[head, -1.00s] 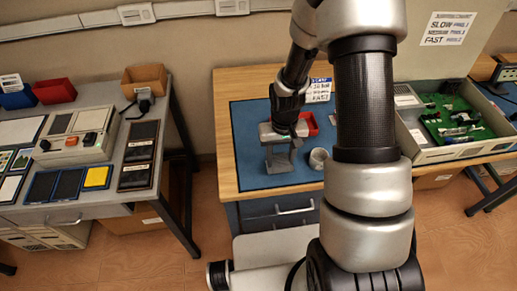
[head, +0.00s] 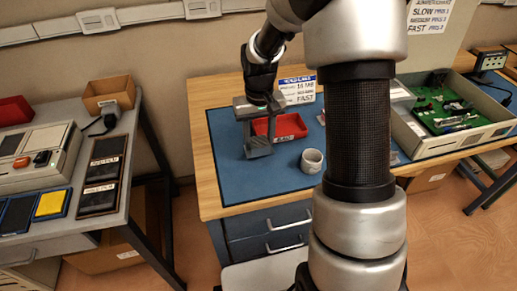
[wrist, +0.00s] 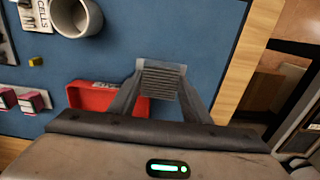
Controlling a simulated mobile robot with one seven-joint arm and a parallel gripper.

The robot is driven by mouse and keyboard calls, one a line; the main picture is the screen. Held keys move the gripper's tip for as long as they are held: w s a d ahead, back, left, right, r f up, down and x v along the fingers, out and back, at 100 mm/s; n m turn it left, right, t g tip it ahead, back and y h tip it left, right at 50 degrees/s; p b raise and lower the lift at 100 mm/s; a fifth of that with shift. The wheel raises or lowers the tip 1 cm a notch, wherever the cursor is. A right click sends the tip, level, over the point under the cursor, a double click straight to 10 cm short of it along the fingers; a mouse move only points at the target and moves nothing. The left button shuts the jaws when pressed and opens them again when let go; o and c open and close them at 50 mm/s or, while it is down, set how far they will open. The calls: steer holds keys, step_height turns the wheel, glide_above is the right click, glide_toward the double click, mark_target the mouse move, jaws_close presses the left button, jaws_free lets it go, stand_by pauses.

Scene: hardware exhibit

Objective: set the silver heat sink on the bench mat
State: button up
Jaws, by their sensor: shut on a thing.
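My gripper (head: 257,143) is over the left part of the blue bench mat (head: 228,180), pointing down. In the wrist view, its two fingers are closed on a grey, finned block, the silver heat sink (wrist: 162,82). The mat (wrist: 225,30) fills most of the background there. In the head view the heat sink is small and hard to separate from the fingertips. I cannot tell whether its underside touches the mat.
A red tray (head: 290,128) lies just behind and right of my gripper. A white mug (head: 312,161) stands on the mat to the right. An open case with a green board (head: 440,108) is further right. The mat's front left is clear.

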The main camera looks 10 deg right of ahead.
mark_target(259, 142)
steer(key=shift+f, duration=1.6)
steer(key=shift+f+b, duration=0.1)
steer(key=shift+b, duration=0.2)
steer(key=shift+f, duration=0.15)
steer(key=o, duration=0.8)
steer(key=shift+r, duration=0.2)
